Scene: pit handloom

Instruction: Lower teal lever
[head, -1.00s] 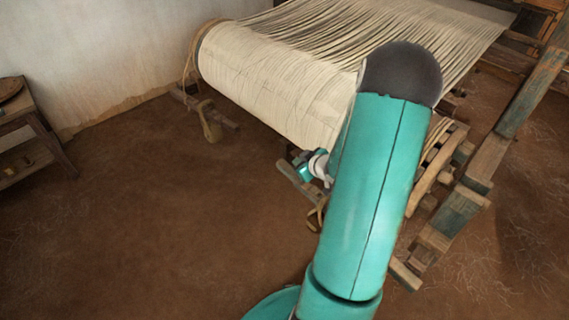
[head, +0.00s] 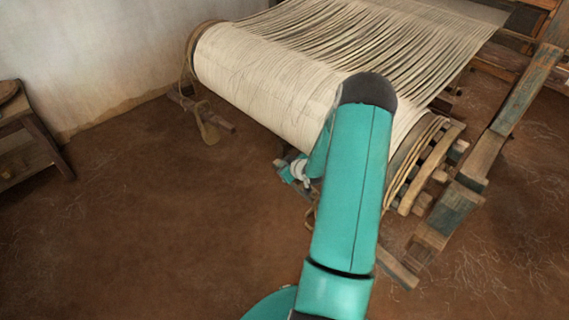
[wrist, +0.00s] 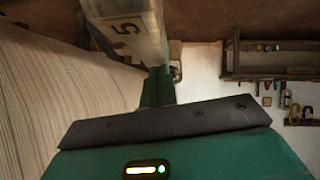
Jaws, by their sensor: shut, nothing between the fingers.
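A long wooden bar with worn teal paint (head: 527,88) slants up at the right of the loom in the head view; I cannot tell if it is the teal lever. My gripper (head: 290,173) is mostly hidden behind my own teal arm, low beside the near end of the loom's cloth roll. In the wrist view my shut, empty green fingers (wrist: 158,86) point past a pale worn piece marked "5" (wrist: 127,28). I cannot tell whether they touch it.
The large cream warp roll (head: 265,85) fills the left of the loom. The wooden ratchet wheel (head: 425,170) and frame beams stand right of my arm. A small wooden table (head: 35,145) is at the far left. The brown floor (head: 150,230) between is clear.

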